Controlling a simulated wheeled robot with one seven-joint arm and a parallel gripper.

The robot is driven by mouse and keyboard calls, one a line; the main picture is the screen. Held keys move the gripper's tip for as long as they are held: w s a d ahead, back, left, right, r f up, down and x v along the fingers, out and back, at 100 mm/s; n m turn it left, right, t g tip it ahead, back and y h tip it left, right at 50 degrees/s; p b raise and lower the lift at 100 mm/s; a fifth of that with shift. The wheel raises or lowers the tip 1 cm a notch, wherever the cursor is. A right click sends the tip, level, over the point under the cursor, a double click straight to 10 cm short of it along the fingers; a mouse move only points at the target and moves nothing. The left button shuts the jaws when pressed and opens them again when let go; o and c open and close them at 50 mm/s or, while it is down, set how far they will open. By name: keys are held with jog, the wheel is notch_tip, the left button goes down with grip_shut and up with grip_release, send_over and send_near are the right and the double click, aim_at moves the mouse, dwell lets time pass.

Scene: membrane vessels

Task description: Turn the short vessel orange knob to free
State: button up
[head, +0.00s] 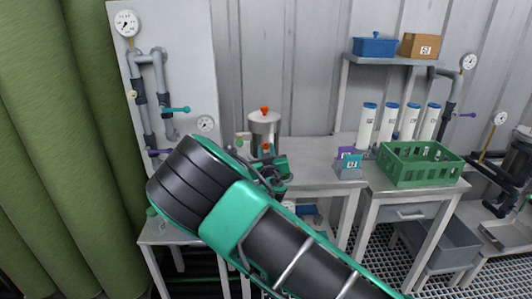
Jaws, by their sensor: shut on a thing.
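A steel vessel (265,128) stands on the grey bench behind my gripper, with an orange knob (264,110) on its lid. A second, smaller orange knob (266,147) shows lower down, in front of the vessel's body. My gripper (262,158) is at this lower knob and appears shut on it. The fingertips are small and partly covered by the gripper's own body. Whatever the lower knob is mounted on is hidden behind my gripper and arm, so I cannot tell which way the knob is turned.
A green crate (420,182) and several white cylinders with blue caps (366,125) stand to the right. A small purple and grey holder (348,166) is nearer. A panel with pipes and a teal valve handle (178,110) rises at left. A shelf holds a blue box (375,47) and a cardboard box (420,46).

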jog(key=shift+n, duration=0.3)
jog(key=n, duration=0.3)
jog(key=shift+n, duration=0.4)
jog(key=n, duration=0.4)
jog(key=shift+r+n, duration=0.1)
jog(key=shift+n, duration=0.2)
jog(key=n, duration=0.8)
jog(key=shift+a+n, duration=0.1)
jog(key=shift+n, duration=0.2)
jog(key=o, duration=1.1)
jog(key=shift+n, duration=0.3)
jog(key=shift+c, duration=0.2)
